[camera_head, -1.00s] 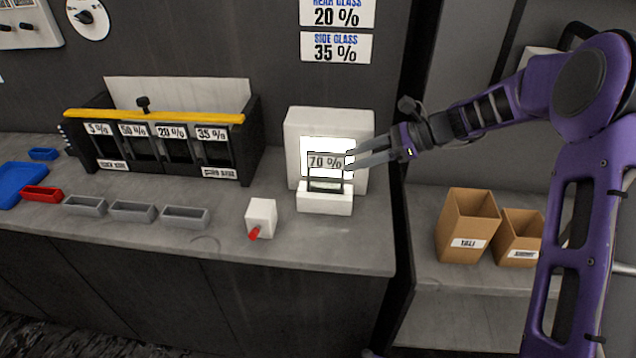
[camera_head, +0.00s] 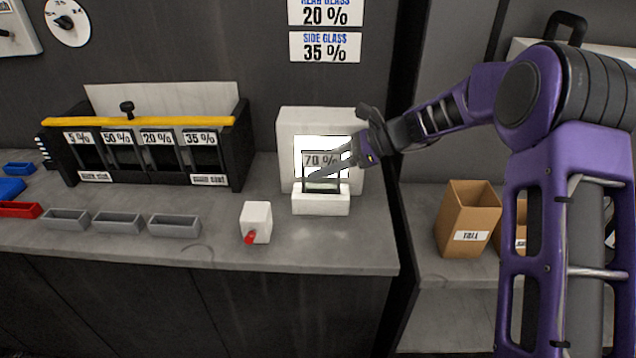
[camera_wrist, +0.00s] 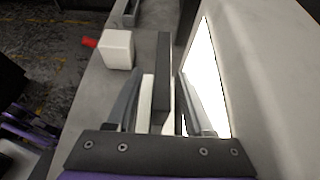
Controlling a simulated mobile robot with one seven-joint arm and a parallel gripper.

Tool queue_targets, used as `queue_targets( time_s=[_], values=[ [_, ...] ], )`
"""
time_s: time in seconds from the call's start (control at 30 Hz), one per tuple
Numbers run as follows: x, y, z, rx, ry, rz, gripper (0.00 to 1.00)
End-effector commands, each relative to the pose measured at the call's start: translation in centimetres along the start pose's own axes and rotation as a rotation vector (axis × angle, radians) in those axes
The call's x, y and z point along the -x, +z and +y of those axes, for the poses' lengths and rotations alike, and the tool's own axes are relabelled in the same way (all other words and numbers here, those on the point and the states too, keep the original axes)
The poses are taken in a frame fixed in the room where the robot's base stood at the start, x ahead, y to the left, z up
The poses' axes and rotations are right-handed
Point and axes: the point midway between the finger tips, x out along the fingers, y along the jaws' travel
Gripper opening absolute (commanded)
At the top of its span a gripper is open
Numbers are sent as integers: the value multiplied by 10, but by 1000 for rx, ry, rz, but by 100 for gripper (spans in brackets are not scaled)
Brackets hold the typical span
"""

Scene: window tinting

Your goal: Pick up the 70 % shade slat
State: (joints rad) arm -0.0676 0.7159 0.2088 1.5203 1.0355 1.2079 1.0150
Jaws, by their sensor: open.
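The 70 % shade slat (camera_head: 318,160) stands upright in a small white stand (camera_head: 321,205), in front of a lit white panel (camera_head: 340,146). In the wrist view the slat (camera_wrist: 163,82) is a dark edge-on strip running between my fingers. My gripper (camera_head: 324,171) reaches in from the right at the slat's height. In the wrist view my gripper (camera_wrist: 160,76) is open, one finger on each side of the slat, with gaps showing. In the head view one finger crosses the slat's front; the other is hard to make out.
A white block with a red tip (camera_head: 256,222) stands left of the stand. A black rack (camera_head: 240,150) with marked slots is at the back left. Several grey trays (camera_head: 174,226) line the counter. A cardboard box (camera_head: 467,220) stands right.

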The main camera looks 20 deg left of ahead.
Motion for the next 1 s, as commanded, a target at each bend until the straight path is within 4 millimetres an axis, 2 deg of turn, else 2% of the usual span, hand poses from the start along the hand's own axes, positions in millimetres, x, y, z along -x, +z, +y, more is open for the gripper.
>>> queue_targets(
  time_s=[0.03,0.33,0.77,0.87,1.0],
  values=[
    [0,0,0,0,0,0,52],
    [0,0,0,0,0,0,0],
    [1,1,0,0,0,0,0],
    [5,9,0,3,-2,0,0],
    [17,31,0,5,-3,-1,0]
  ],
)
